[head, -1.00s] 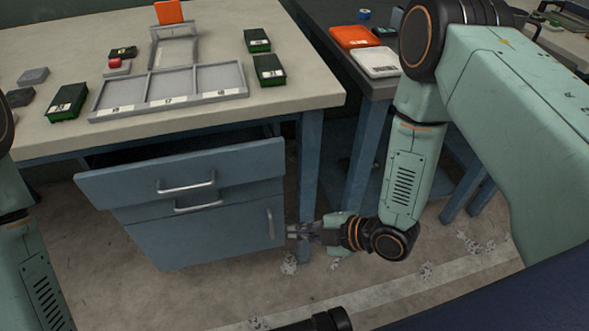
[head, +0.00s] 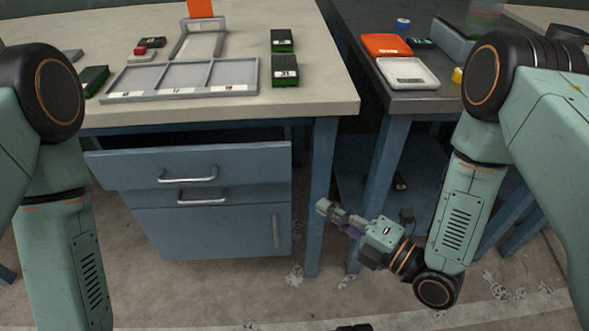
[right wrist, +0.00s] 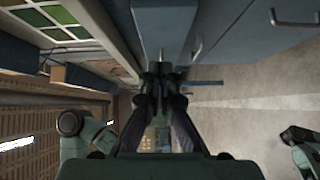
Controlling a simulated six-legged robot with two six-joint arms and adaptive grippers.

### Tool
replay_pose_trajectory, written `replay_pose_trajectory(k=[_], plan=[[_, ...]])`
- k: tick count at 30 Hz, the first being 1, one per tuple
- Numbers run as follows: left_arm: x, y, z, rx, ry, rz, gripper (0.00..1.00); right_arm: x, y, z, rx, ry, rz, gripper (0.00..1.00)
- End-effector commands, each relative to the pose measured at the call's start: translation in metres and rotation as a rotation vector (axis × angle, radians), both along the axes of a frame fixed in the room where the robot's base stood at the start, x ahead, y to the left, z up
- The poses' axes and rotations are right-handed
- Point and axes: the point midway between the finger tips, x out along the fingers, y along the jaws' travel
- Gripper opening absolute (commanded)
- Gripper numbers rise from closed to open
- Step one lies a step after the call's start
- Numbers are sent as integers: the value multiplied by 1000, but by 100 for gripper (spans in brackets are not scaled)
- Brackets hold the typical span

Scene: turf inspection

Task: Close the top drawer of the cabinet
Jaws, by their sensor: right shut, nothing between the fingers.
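The blue-grey cabinet (head: 215,232) stands under the light-topped workbench. Its top drawer (head: 240,163) is pulled out, with a dark gap showing behind its front. The drawer's silver handle (head: 188,178) faces me. My right gripper (head: 322,206) is shut and empty, to the right of the cabinet and lower than the top drawer front, apart from it in the picture. In the right wrist view its fingers (right wrist: 160,72) are together, with blue-grey cabinet surfaces (right wrist: 235,45) above and to the right. My left arm shows at left, but its gripper is out of view.
The workbench (head: 320,105) carries a grey divided tray (head: 180,95), green-black boxes and a red-topped item. Its blue leg (head: 319,190) stands beside my right gripper. A darker table (head: 420,100) at right holds orange and white scales. The floor in front is open.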

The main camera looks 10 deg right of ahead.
Motion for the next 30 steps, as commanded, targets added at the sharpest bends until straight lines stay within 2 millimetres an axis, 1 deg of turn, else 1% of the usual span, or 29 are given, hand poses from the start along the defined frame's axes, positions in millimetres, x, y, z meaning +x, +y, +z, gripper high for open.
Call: replay_pose_trajectory(k=[5,11,25,27,30], plan=[[0,0,-1,0,1,0,73,2,5,2,-25,-40,-1,0],[0,0,-9,0,1,0,73,17,21,1,-28,-42,3,0],[0,0,-28,0,1,0,73,76,72,1,-25,-42,2,0],[0,0,-33,0,0,0,73,89,67,1,-23,-42,-5,0],[0,0,-38,0,1,0,73,101,67,0,-23,-40,-4,0]])
